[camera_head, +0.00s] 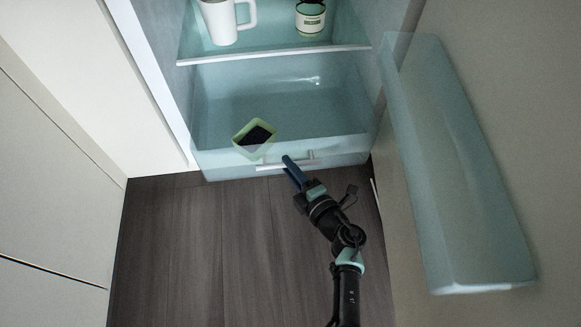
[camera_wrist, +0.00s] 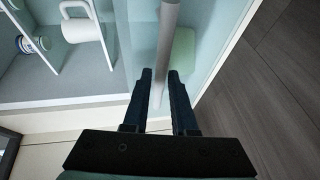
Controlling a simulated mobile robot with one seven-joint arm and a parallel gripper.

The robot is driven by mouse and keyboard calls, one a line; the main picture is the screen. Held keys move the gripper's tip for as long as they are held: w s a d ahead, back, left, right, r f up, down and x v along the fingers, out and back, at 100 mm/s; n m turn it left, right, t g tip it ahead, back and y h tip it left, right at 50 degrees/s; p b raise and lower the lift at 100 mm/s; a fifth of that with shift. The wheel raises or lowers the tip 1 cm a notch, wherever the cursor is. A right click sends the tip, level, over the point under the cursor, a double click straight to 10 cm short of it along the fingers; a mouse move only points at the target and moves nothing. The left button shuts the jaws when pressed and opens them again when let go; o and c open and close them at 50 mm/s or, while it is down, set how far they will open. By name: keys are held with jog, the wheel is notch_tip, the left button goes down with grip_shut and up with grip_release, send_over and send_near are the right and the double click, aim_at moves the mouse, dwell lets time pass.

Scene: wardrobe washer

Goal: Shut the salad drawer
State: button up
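The salad drawer (camera_head: 215,165) is the clear bluish bin at the bottom of the fridge. It stands pulled out, with its front out over the floor. A pale bar handle (camera_head: 302,161) runs across its front, and it also shows in the wrist view (camera_wrist: 168,40). My gripper (camera_head: 287,162) is at the drawer front, by the handle. In the wrist view, my two dark fingers (camera_wrist: 161,75) are apart, with the bar showing between them. I see a gap beside the bar; I cannot tell whether either finger touches it.
A green container (camera_head: 240,143) with dark contents sits in the drawer. A white mug (camera_head: 219,22) and a labelled jar (camera_head: 310,17) stand on the shelf above. The open fridge door with its clear bin (camera_head: 450,170) is at the right. Wooden floor (camera_head: 220,250) in front is clear.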

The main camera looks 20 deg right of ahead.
grip_shut()
dwell(1.1)
